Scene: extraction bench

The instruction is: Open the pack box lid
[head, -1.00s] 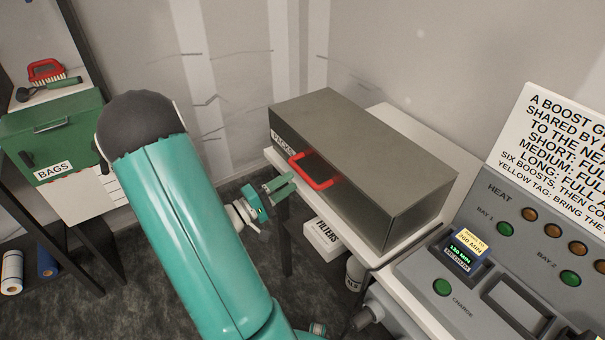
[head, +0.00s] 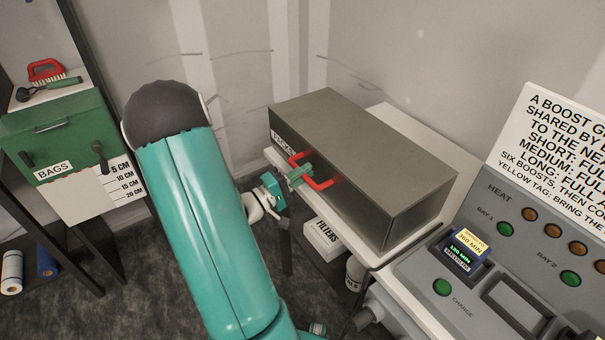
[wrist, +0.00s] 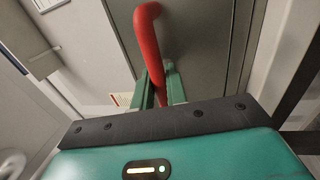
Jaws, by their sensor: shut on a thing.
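The pack box (head: 365,165) is a long grey-brown metal box on a white bench, with its lid down. A red handle (head: 321,185) is on its front face, and a label partly hidden by my gripper is at its left end. My gripper (head: 304,174) is at the handle, its green fingers shut on the red bar. In the wrist view the red handle (wrist: 147,40) runs down between the two green fingers (wrist: 157,88), in front of the grey box face (wrist: 195,45).
The white bench (head: 400,122) has a grey heat panel (head: 530,260) with buttons at right. A white FILTERS box (head: 322,238) sits on the shelf below. A green BAGS box (head: 60,130) stands at far left. Floor shows at lower left.

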